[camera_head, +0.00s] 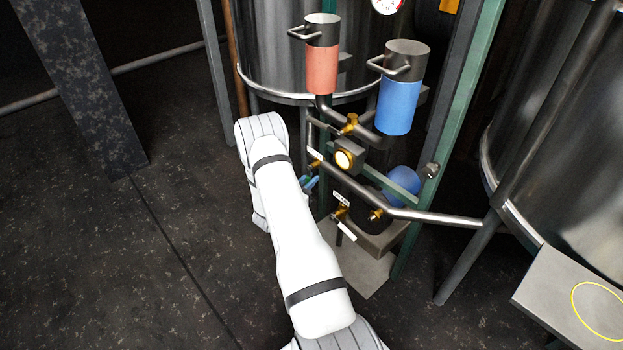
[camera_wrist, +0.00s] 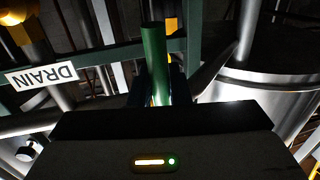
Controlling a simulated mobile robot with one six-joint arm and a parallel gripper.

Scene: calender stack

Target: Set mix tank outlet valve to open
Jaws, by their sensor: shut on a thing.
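The steel mix tank (camera_head: 285,70) stands behind a green frame of pipes and valves. In the wrist view a green valve handle (camera_wrist: 154,52) stands upright between the dark blue fingers of my gripper (camera_wrist: 157,88), which is shut on it. In the head view my gripper (camera_head: 309,182) shows only as small blue fingertips beside my white arm, left of the pipework. My arm hides most of the gripper there. A DRAIN label (camera_wrist: 41,76) is left of the handle in the wrist view. I cannot read which valve the green handle belongs to.
A red cylinder (camera_head: 322,68) and a blue cylinder (camera_head: 396,100) stand above brass valves. A lit round button (camera_head: 344,160) and a slanting steel pipe (camera_head: 430,216) are close right of my gripper. A second tank (camera_head: 560,110) stands right.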

